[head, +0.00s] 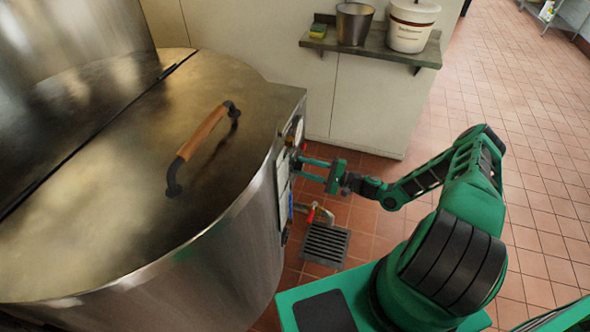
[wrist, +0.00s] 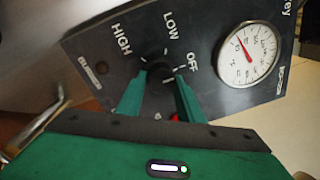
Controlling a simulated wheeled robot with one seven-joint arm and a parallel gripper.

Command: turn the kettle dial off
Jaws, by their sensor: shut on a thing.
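The kettle (head: 225,255) is a large round steel vessel with its lid down, at the left of the head view. Its dark control panel (wrist: 100,45) fills the upper wrist view, marked HIGH, LOW and OFF. The black dial (wrist: 157,67) sits below these words, partly covered by my fingers; I cannot tell which mark it points to. My gripper (wrist: 160,78) has one green finger on each side of the dial and is shut on it. In the head view my gripper (head: 304,169) reaches the kettle's right side, where the dial itself cannot be made out.
A round gauge (wrist: 250,54) is on the panel right of the dial. A wooden-handled bar (head: 203,134) is on the lid. A floor drain (head: 325,245) and a red-handled valve (head: 311,213) lie below my gripper. A wall shelf (head: 385,53) holds two buckets.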

